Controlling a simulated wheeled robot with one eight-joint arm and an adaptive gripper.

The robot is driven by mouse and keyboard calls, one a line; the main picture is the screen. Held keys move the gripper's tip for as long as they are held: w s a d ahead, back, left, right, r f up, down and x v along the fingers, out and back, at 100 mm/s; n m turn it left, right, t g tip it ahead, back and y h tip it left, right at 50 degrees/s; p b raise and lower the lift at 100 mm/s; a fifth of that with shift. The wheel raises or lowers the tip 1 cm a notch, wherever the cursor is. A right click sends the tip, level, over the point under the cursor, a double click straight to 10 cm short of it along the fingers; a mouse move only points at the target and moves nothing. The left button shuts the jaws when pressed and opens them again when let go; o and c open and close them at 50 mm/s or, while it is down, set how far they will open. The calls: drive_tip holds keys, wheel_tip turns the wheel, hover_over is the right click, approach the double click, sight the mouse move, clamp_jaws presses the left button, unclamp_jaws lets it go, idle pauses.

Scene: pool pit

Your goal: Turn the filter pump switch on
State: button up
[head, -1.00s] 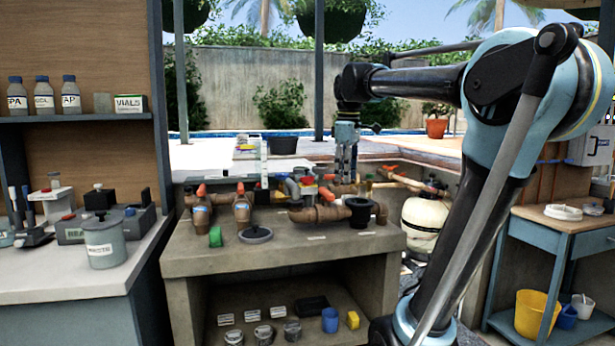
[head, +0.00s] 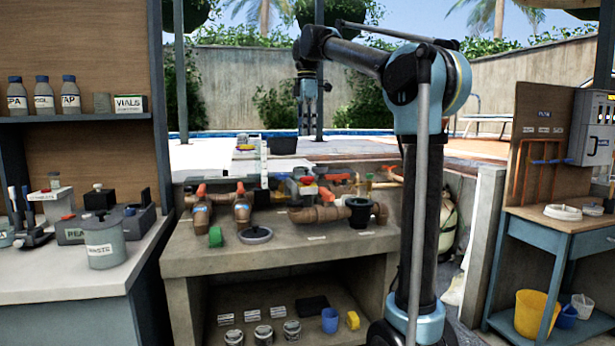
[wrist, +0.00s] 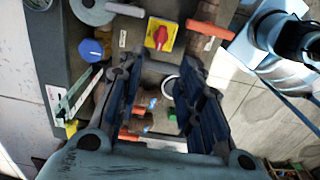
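A red knob on a yellow square plate (wrist: 160,34) shows in the wrist view, beyond my fingertips. It looks like a rotary switch; no label on it is readable. A small red and yellow part (head: 308,180) among the bench fittings in the head view looks like the same thing. My gripper (head: 308,112) points down, well above the fittings and apart from them. In the wrist view my gripper (wrist: 160,78) is open, with nothing between its two fingers.
The stone bench (head: 290,258) carries brown pipes with orange-handled valves (head: 242,205) and a black round fitting (head: 359,211). The air around my gripper is clear.

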sight(307, 180)
wheel_tip(307, 180, down, 16)
drive_tip(key=shift+r, duration=0.15)
idle(0.4)
clamp_jaws()
